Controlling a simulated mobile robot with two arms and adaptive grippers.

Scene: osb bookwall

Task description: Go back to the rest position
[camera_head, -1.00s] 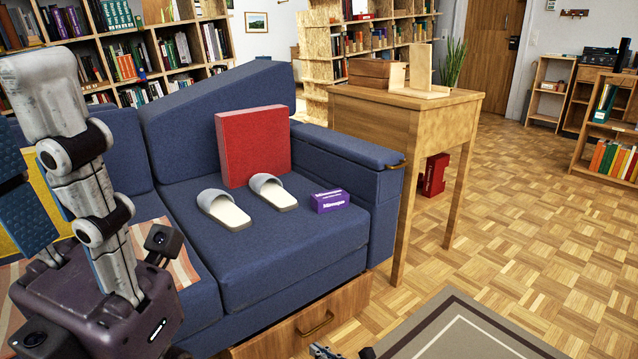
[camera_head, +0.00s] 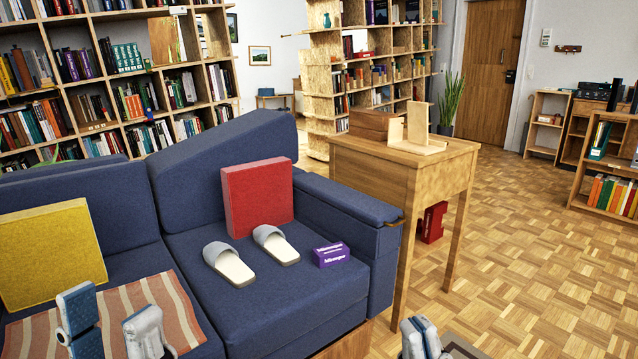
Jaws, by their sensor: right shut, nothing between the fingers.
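My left gripper (camera_head: 112,322) shows at the bottom left, in front of the striped blanket on the sofa. Its two fingertips point up and stand apart, with nothing seen between them. My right gripper (camera_head: 420,338) shows only as fingertips at the bottom edge, right of centre. They are close together and hold nothing. The rest of both grippers is below the picture.
A blue sofa (camera_head: 185,258) holds a yellow cushion (camera_head: 52,255), a red cushion (camera_head: 257,205), grey slippers (camera_head: 228,264) and a purple box (camera_head: 331,255). A wooden side table (camera_head: 405,177) stands right of it. Parquet floor (camera_head: 540,270) is open at right.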

